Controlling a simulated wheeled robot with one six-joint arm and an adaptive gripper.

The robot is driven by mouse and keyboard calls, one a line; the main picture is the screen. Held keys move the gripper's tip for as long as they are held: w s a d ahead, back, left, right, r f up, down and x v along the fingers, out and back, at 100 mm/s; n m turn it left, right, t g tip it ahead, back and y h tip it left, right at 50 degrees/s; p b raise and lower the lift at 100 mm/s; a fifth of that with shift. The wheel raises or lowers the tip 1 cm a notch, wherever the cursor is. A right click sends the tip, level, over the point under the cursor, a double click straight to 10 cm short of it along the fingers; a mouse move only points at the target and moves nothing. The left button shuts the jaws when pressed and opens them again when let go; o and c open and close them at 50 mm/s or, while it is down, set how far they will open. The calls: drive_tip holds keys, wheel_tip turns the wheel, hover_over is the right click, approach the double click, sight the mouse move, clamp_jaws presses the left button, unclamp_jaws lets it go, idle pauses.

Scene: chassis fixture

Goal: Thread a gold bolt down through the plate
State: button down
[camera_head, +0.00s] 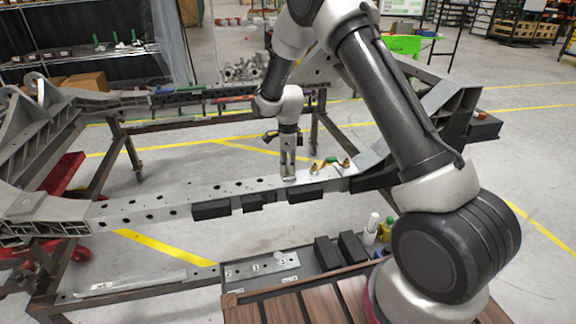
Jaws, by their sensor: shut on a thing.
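A long grey metal rail with several holes (160,207) runs across the chassis fixture. My gripper (289,172) points straight down at the rail's top, near its right part. It is shut, and what it holds is too small and hidden between the fingers to make out. Small gold bolts (345,163) stand on the rail just right of my gripper, near a green and a red piece. A separate grey plate with holes (262,268) lies in the tray in front. I cannot tell whether the fingertips touch the rail.
Black blocks (306,193) are fixed along the rail's front side. A tray (310,284) with dark blocks, a white bottle (372,222) and a yellow-green bottle (385,228) stands in front. The fixture's left casting (40,140) rises at the left. Space above the rail's left part is clear.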

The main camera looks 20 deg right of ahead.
drive_tip(key=shift+s+f, duration=0.2)
drive_tip(key=m, duration=0.4)
drive_tip(key=shift+f, duration=0.1)
drive_tip(key=m, duration=0.3)
drive_tip(key=c, duration=1.4)
unclamp_jaws()
drive_tip(key=shift+o, duration=0.2)
drive_tip(key=shift+w, duration=0.15)
drive_tip(key=shift+r, duration=1.35)
